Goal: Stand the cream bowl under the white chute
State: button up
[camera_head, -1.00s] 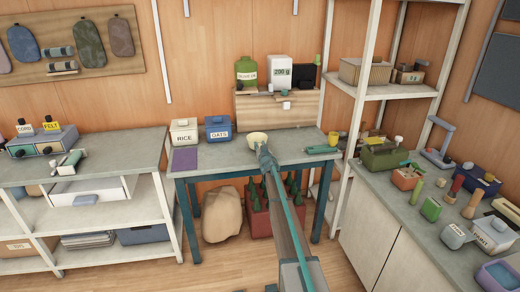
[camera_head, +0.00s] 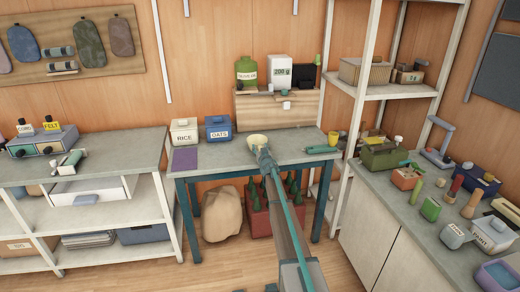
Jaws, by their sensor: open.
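My gripper (camera_head: 263,150) is at the near side of the bowl, with the arm reaching in from the front. It is open; its fingers are small here, and I cannot tell whether they touch the bowl. A small white chute (camera_head: 286,105) shows on the front of the wooden dispenser board (camera_head: 262,112) at the back of the table. It is behind and to the right of the bowl, below the white canister marked 200 g (camera_head: 281,69).
The rice box (camera_head: 184,131), oats box (camera_head: 218,128) and purple mat (camera_head: 185,160) are at the table's left. A yellow cup (camera_head: 333,138) and a teal tool (camera_head: 322,149) are at its right. A green jug (camera_head: 246,71) stands atop the board. The tabletop below the chute looks clear.

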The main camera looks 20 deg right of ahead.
jog(key=s+a+b, duration=0.2)
jog(key=s, duration=0.9)
jog(key=s+a+f+g, duration=0.4)
jog(key=s+a+f, duration=0.1)
jog(key=s+f, duration=0.6)
jog(key=s+a+f+g, duration=0.3)
jog(key=s+a+f, duration=0.2)
jog(key=s+f, duration=0.55)
jog(key=s+a+f+g, duration=0.45)
jog(key=s+f, duration=0.45)
jog(key=f, duration=0.4)
jog(key=s+a+f+g+y, duration=0.15)
jog(key=s+a+f, duration=0.25)
jog(key=s, duration=0.6)
jog(key=s+a+f+g, duration=0.3)
jog(key=s+a, duration=0.1)
jog(key=s, duration=0.7)
jog(key=s+a+r+n+g+y, duration=0.1)
jog(key=s+a+g, duration=0.3)
jog(key=s, duration=1)
jog(key=s+a+r+n+g+y, duration=0.1)
jog(key=s+a+g, duration=0.3)
jog(key=s, duration=1.1)
jog(key=shift+r, duration=0.2)
jog(key=shift+w, duration=0.1)
